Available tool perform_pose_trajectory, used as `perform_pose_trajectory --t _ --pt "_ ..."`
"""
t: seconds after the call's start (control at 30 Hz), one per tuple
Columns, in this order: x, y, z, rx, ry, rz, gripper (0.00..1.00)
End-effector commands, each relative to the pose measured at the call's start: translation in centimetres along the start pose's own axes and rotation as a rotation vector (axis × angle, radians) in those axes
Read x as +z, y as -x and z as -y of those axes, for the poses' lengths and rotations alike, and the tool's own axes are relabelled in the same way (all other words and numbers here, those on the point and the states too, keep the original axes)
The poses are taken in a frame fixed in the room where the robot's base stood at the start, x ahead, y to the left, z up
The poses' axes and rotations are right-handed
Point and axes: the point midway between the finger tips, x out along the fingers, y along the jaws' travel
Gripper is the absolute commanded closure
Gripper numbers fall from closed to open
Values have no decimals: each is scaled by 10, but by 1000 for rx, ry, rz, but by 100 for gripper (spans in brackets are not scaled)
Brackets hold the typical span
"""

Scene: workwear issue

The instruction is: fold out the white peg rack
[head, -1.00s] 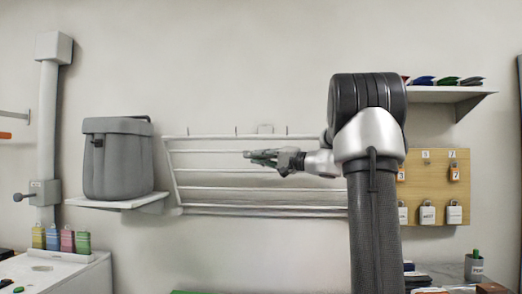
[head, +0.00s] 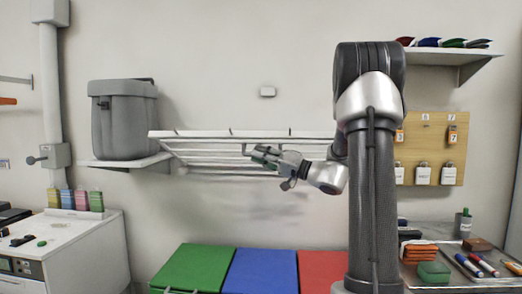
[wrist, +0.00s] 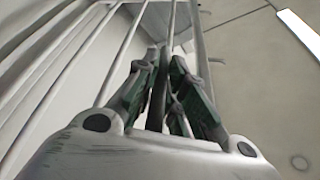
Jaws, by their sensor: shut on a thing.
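The white peg rack (head: 200,134) is on the back wall, tilted outward from it, with its pegged top bar toward me and its other bars behind and below. My gripper (head: 255,152) is at the middle of the rack, just under the front bar. In the wrist view, my gripper (wrist: 172,65) is shut around a thin rack bar running between its green-padded fingers, and more white bars (wrist: 55,85) run alongside on the left. The exact grip point is partly hidden by the fingers.
A grey lidded bin (head: 124,118) stands on a wall shelf (head: 100,163) close to the rack's left end. Green (head: 195,266), blue (head: 262,270) and red (head: 322,268) lids lie below. A padlock board (head: 430,148) hangs right of my arm. The air before the rack is clear.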

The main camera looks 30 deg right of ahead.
Motion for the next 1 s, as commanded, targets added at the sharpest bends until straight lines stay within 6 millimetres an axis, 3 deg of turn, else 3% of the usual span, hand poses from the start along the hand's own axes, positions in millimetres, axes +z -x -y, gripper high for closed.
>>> perform_pose_trajectory --t 0.4,0.43,0.53,0.87,1.0 --pt "1 0 0 -1 1 0 100" --pt "1 0 0 -1 1 0 84" --pt "1 0 0 -1 1 0 66" --pt "1 1 -1 -1 0 0 66" --pt "0 9 -1 1 1 0 66"
